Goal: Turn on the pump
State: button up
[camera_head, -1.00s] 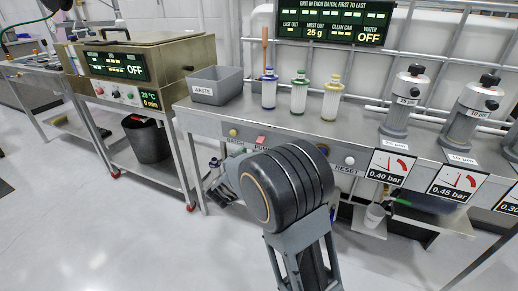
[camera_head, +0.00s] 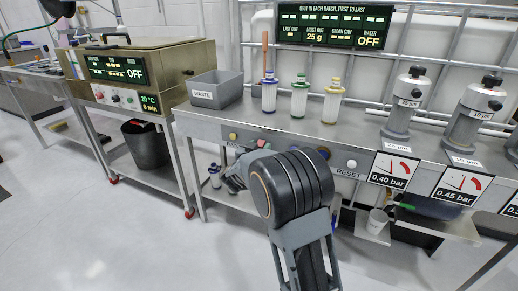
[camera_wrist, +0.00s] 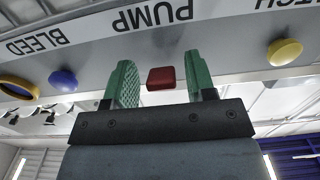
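The red pump button (camera_wrist: 161,78) is a small block on the underside-tilted grey panel, in the wrist view beside the upside-down PUMP label (camera_wrist: 152,14). My gripper (camera_wrist: 161,82) is open, with one green finger on each side of the button in the picture. I cannot tell whether the fingers touch it; nothing shows held. In the head view my gripper (camera_head: 235,178) is at the bench's front panel, partly hidden by my own arm, which also covers part of the panel labels.
A yellow button (camera_wrist: 284,51) and a blue button (camera_wrist: 63,79) flank the red one, with a yellow ring (camera_wrist: 17,88) beyond. The bench carries a waste bin (camera_head: 216,90) and several capped bottles. The overhead display (camera_head: 335,26) reads water OFF. Open floor lies in front.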

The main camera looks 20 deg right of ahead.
jog(key=c, duration=0.8)
jog(key=r+g+p, duration=0.1)
jog(key=p, duration=0.5)
jog(key=shift+s+r+y, duration=0.1)
jog(key=shift+r+y, duration=0.1)
jog(key=shift+y, duration=0.2)
jog(key=g+y+p, duration=0.1)
jog(key=p, duration=0.4)
jog(key=shift+a+r, duration=0.1)
jog(key=shift+r, duration=0.2)
jog(key=g+y+p, duration=0.1)
jog(key=p, duration=0.5)
jog(key=g+y+p, duration=0.1)
jog(key=p, duration=0.6)
jog(key=shift+s+r+y, duration=0.1)
jog(key=shift+r+y, duration=0.1)
jog(key=shift+y, duration=0.2)
jog(key=g+p, duration=0.1)
jog(key=p, duration=0.3)
jog(key=shift+f+y, duration=0.1)
jog(key=shift+y, duration=0.3)
jog(key=shift+p, duration=0.35)
jog(key=shift+f+g+y+p, duration=0.25)
jog(key=shift+g+y+p, duration=0.05)
jog(key=shift+p, duration=0.3)
